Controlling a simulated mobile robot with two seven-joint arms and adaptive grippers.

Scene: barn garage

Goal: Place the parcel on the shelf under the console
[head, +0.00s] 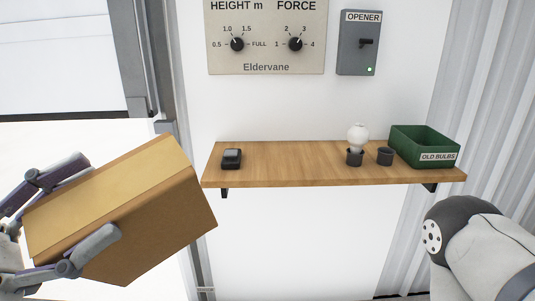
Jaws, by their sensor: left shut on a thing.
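The parcel (150,225) is a brown cardboard box at the left of the head view, held tilted. My left gripper (100,205) is shut on the parcel, with one finger at its far side and one at its near side. The wooden shelf (285,165) is fixed to the white wall below the console (267,38), a beige panel with two knobs. The parcel is left of the shelf and in front of it; its right corner comes close to the shelf's left end in the picture. My right gripper is not in view.
On the shelf are a small dark device (231,159) at the left, a bulb (357,138) in a dark cup, another dark cup (385,156) and a green OLD BULBS bin (424,147) at the right. The shelf's middle-left is clear. A grey opener box (359,43) hangs above.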

